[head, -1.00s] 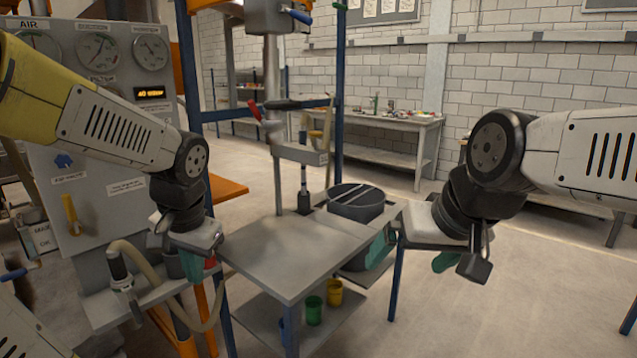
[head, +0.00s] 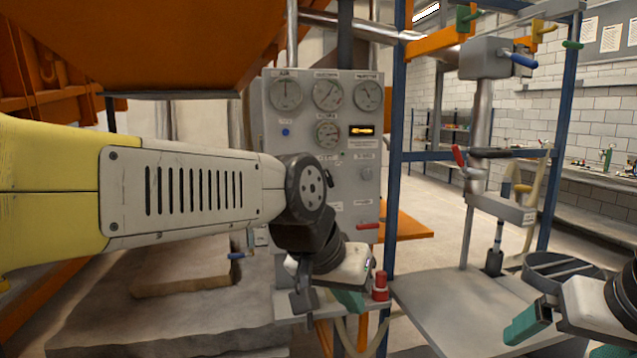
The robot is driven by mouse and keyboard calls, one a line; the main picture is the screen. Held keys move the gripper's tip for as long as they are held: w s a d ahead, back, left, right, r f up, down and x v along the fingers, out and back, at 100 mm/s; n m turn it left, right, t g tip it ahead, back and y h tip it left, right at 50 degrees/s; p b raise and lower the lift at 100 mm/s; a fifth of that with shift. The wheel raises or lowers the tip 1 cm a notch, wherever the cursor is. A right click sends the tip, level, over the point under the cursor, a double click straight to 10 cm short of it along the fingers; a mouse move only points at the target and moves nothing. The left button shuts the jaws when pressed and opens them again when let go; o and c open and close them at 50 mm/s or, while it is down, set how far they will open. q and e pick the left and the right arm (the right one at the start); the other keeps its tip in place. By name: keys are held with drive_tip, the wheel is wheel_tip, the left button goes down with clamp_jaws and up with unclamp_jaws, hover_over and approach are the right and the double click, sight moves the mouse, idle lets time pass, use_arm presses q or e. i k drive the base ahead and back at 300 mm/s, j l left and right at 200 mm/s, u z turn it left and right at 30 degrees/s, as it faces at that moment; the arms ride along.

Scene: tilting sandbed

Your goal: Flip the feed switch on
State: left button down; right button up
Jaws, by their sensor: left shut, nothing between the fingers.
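The grey control panel (head: 347,190) stands behind my left wrist. It carries several gauges, a lit amber display (head: 361,130), a blue button (head: 285,132) and a small knob (head: 367,173). A red lever (head: 368,226) lies roughly level at its lower right. The labels are too small to read, so I cannot tell which control is the feed switch. My left wrist hides the panel's lower left. My left gripper (head: 350,299) is shut and empty, below the panel's lower edge.
A grey table (head: 430,300) and a round drum (head: 562,268) are at the right. A blue post (head: 396,180) rises beside the panel. A blue-handled valve (head: 237,255) is left of the panel.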

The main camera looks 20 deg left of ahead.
sight(330, 184)
drive_tip(key=u, duration=0.8)
drive_tip(key=i+l+u, duration=0.15)
drive_tip(key=l, duration=0.15)
drive_tip(key=i+l+u, duration=0.1)
drive_tip(key=l, duration=0.2)
drive_tip(key=i+l+u, duration=0.15)
drive_tip(key=l, duration=0.2)
